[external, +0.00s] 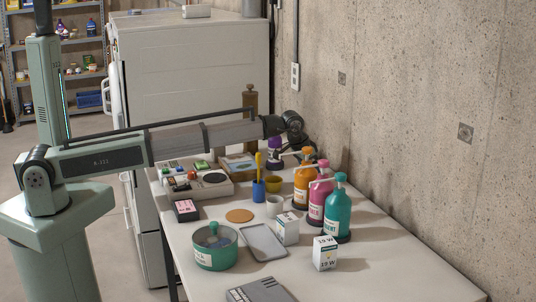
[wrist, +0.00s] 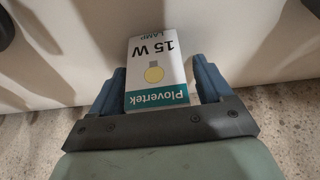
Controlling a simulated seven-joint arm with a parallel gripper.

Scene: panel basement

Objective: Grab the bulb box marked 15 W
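In the wrist view, a white and teal bulb box (wrist: 157,68) marked "15 W", "LAMP" and "Plovertek" appears upside down between the blue fingers of my gripper (wrist: 160,88). The fingers are wide apart. A narrow gap shows on the box's right side; the left finger is very close to it, and I cannot tell if it touches. In the external view, my wrist (external: 291,128) is at the far end of the table by the wall; the fingertips and this box are hidden behind bottles. Two other bulb boxes, one nearer (external: 325,254) and one farther (external: 288,229), stand on the table.
Orange (external: 304,183), pink (external: 320,194) and teal (external: 338,212) bottles stand along the wall side of the white table (external: 385,265). A grey tray (external: 263,243), a green pot (external: 202,255) and cups are nearer. The table's right front is clear.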

